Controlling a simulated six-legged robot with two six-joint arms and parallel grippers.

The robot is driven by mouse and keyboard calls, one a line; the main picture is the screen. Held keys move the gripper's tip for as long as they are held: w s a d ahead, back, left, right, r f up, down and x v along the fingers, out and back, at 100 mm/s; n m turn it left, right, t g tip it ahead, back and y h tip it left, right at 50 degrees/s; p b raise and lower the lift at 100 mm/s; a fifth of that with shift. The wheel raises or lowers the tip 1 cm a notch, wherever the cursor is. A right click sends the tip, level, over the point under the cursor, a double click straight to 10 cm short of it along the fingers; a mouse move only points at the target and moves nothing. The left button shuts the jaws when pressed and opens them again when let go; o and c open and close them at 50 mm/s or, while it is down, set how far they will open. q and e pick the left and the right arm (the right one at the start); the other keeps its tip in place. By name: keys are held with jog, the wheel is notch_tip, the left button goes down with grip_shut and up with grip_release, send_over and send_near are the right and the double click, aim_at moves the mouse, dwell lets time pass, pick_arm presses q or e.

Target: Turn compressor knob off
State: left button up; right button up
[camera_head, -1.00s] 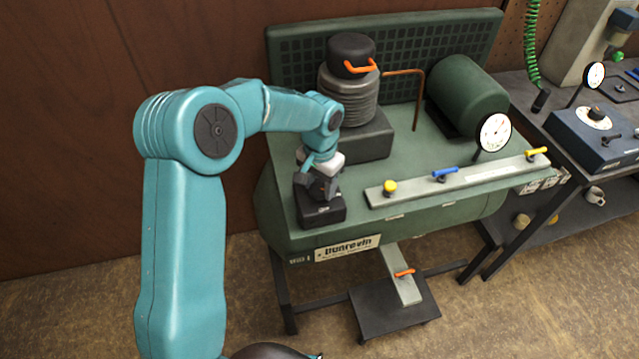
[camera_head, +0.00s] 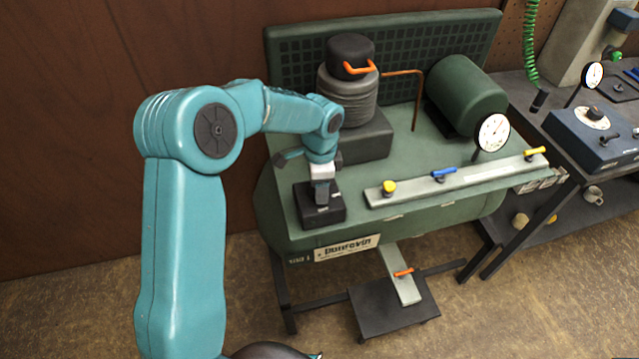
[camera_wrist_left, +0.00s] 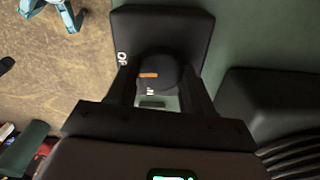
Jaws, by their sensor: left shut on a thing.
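The green compressor (camera_head: 440,225) stands against the brown wall. A black switch box (camera_head: 334,217) sits at its front left corner. The box also shows in the left wrist view (camera_wrist_left: 165,22), with a round black knob (camera_wrist_left: 165,66) bearing a short orange mark. White lettering is partly visible beside the knob. My left gripper (camera_head: 321,196) points down over the box. In the left wrist view its two fingers (camera_wrist_left: 160,82) are shut on the knob, one on each side. In the head view the gripper hides the knob.
A grey bar (camera_head: 480,178) with yellow and blue valve handles lies right of the box. A pressure gauge (camera_head: 492,132) stands behind the bar. The ribbed pump (camera_head: 348,95) rises behind my gripper. A dark workbench (camera_head: 515,90) stands at right.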

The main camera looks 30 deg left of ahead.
pick_arm(q)
jog(key=shift+d+m, duration=0.1)
jog(key=shift+m, duration=0.4)
jog(key=o, duration=1)
jog(key=shift+w, duration=0.1)
jog(key=shift+o, duration=0.2)
jog(key=shift+r, duration=0.15)
notch_tip(320, 180, up, 16)
